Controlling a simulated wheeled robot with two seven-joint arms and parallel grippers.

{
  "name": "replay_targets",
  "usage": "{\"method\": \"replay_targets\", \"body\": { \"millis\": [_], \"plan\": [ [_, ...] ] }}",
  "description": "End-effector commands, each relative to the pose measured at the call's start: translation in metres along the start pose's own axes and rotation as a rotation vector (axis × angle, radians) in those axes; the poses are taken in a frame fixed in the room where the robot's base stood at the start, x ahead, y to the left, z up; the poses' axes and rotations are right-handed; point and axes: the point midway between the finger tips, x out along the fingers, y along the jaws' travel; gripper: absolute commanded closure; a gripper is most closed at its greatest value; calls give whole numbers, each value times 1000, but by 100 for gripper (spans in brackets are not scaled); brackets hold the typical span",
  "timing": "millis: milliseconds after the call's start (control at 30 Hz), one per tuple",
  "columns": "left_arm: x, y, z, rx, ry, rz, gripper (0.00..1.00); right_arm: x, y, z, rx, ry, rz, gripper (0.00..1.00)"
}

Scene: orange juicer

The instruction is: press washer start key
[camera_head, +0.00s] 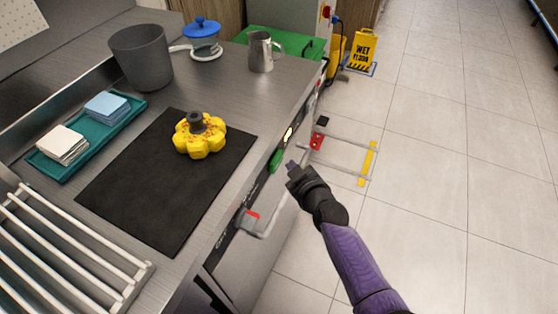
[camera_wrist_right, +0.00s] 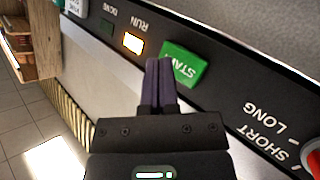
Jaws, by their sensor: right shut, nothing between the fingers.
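The green START key (camera_wrist_right: 184,64) is on the dark control panel of the washer front in the right wrist view. It also shows in the head view (camera_head: 276,160) below the counter's right edge. My right gripper (camera_head: 292,166) is shut and empty, just right of the key in the head view. A lit RUN lamp (camera_wrist_right: 133,43) is beside the key. My left gripper is not in view.
A bar handle (camera_head: 283,212) sticks out from the washer front below the panel. A red knob (camera_wrist_right: 313,158) is near the SHORT and LONG marks. A yellow flower-shaped object (camera_head: 203,141) lies on a black mat (camera_head: 130,190) on the counter. The tiled floor at right is mostly free.

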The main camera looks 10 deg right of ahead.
Motion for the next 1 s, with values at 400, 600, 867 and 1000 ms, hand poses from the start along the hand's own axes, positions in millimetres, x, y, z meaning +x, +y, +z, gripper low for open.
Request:
{"method": "replay_targets", "body": {
  "millis": [400,600,867,1000],
  "plan": [
    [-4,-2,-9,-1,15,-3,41,-28,21,21,-2,-1,1,100],
    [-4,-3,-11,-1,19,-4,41,-34,25,25,0,-1,-1,100],
    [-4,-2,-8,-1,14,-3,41,-34,25,25,0,0,0,100],
    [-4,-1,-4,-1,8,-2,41,-34,25,25,0,0,0,100]
  ]
}}
